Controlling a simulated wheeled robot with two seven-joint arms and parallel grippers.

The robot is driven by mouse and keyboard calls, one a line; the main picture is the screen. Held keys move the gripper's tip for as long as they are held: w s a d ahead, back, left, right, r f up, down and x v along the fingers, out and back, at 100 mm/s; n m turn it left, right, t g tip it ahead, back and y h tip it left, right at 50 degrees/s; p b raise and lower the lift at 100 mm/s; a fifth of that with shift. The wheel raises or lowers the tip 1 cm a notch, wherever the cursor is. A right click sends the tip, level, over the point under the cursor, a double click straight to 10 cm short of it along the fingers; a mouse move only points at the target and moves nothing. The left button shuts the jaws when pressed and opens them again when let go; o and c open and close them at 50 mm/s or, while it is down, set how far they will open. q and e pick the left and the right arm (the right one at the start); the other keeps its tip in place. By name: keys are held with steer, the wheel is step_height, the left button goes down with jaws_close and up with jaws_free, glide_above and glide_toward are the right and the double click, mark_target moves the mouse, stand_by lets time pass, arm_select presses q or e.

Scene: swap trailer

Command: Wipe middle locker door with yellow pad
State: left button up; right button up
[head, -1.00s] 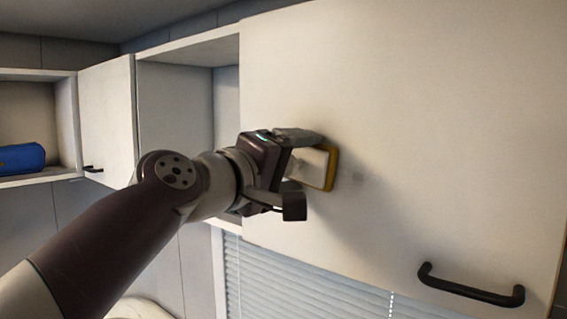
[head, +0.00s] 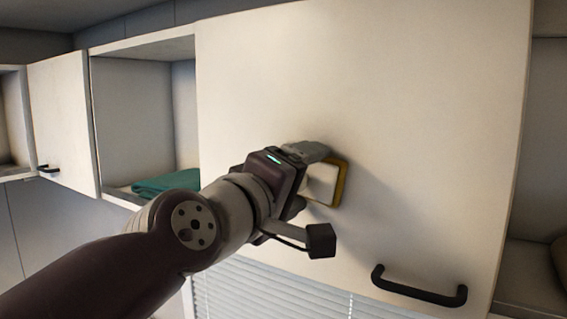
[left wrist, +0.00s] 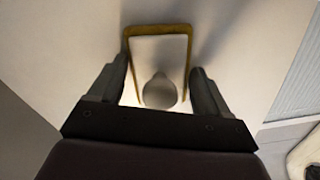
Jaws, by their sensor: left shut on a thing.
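The yellow pad (head: 342,183) has a pale block-like back and a yellow edge. Its face is against or very close to the white middle locker door (head: 430,110); I cannot tell whether it touches. My left gripper (head: 314,172) is shut on the pale back. In the left wrist view the yellow rim (left wrist: 158,29) shows beyond the pale back with a rounded knob, between the fingers (left wrist: 157,85). The door is closed, with a black handle (head: 418,290) low on its right. The pad's wiping face is hidden. My right gripper is not in view.
An open compartment (head: 135,110) left of the door holds a folded teal cloth (head: 166,182). A smaller closed door (head: 62,120) is further left. An open compartment (head: 535,250) lies to the right. Window blinds (head: 270,290) are below.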

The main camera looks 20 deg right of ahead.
arm_select(q)
steer(key=shift+s+d, duration=0.1)
steer(key=shift+s, duration=0.05)
steer(key=shift+f+b, duration=0.2)
steer(key=shift+b, duration=0.25)
steer(key=shift+w+a+b, duration=0.9)
steer(key=shift+w+b, duration=0.3)
steer(key=shift+b, duration=0.05)
steer(key=w+a, duration=0.1)
steer(key=w, duration=0.1)
steer(key=w+a+b, duration=0.1)
steer(key=w+a, duration=0.1)
steer(key=w+a+b, duration=0.1)
steer(key=w, duration=0.1)
steer(key=shift+w+a+r, duration=0.1)
steer(key=shift+a+r, duration=0.05)
steer(key=shift+a, duration=0.25)
